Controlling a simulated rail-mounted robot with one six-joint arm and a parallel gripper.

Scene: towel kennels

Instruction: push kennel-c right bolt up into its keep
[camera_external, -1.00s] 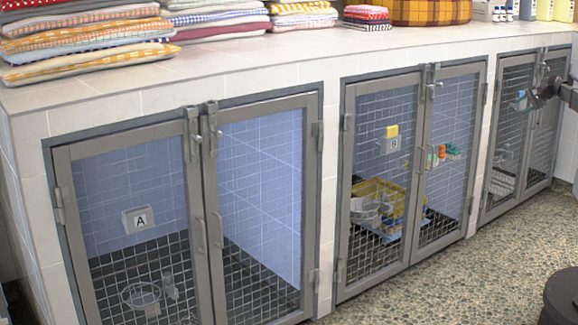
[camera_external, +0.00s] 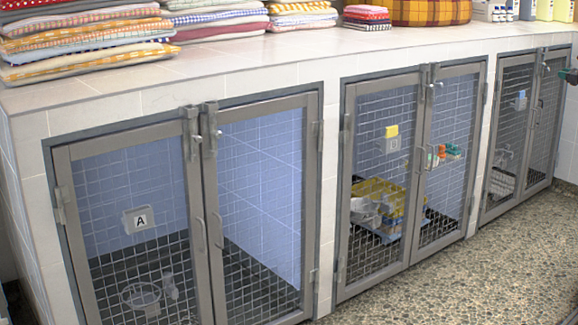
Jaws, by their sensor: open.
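Kennel C (camera_external: 521,130) is the double mesh-door kennel at the far right, its two doors shut. Its bolts (camera_external: 544,68) are at the top where the doors meet; they are small here, and I cannot tell whether the right bolt is up in its keep. A dark end part of my gripper (camera_external: 568,75) shows at the right edge, just right of the bolts and at about their height. The rest is cut off by the frame. Whether it touches the right bolt cannot be seen.
Kennel A (camera_external: 140,218) and kennel B (camera_external: 391,146) stand to the left, doors shut. The pebbled floor (camera_external: 500,265) in front is clear.

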